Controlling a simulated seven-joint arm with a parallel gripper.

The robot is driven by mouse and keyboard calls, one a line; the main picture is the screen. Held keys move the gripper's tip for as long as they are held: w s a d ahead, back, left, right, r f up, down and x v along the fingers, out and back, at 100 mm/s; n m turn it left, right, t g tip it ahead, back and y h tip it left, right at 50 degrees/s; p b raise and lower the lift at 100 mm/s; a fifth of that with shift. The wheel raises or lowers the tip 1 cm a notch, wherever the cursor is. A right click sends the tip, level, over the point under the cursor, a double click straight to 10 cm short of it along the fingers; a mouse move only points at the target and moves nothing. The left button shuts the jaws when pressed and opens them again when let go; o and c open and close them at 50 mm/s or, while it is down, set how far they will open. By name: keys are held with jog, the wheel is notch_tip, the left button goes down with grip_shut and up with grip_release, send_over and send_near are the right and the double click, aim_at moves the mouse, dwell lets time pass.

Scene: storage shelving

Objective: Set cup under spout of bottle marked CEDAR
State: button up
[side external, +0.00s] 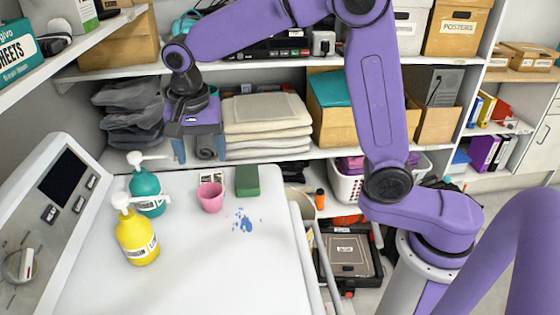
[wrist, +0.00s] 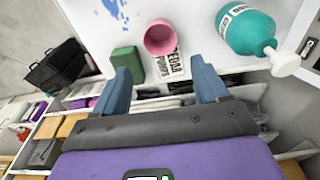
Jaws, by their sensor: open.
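A pink cup (side external: 210,198) stands on the white table, to the right of the two pump bottles; it also shows in the wrist view (wrist: 160,38). A teal bottle (side external: 148,192) with a white pump head stands at the back left; the wrist view shows it too (wrist: 243,30). A yellow bottle (side external: 137,240) with a white pump head stands in front of it. Both bottles carry white labels too small to read, so I cannot tell which says CEDAR. My gripper (side external: 201,152) points down, open and empty, above and behind the cup; its fingers also show in the wrist view (wrist: 162,75).
A green block (side external: 247,181) lies right of the cup, with a printed card (wrist: 167,67) beside the cup. Blue stains (side external: 245,222) mark the table. A slanted control panel (side external: 45,205) bounds the left. Shelves with folded towels (side external: 265,115) stand behind. The table's front middle is clear.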

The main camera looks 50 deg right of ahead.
jog(key=s+d+f+n, duration=0.1)
jog(key=s+d+n, duration=0.3)
jog(key=s+n, duration=0.3)
jog(key=s+d+f+n+y, duration=0.1)
jog(key=s+d+f+n, duration=0.1)
jog(key=s+d+n, duration=0.2)
jog(key=s+d+f+n, duration=0.1)
jog(key=s+d+n, duration=0.4)
jog(key=s+n, duration=0.5)
jog(key=s, duration=0.7)
jog(key=shift+s+f+n+g, duration=0.2)
jog(key=shift+s+n+g, duration=0.1)
jog(key=shift+n+g, duration=0.1)
jog(key=shift+d, duration=0.1)
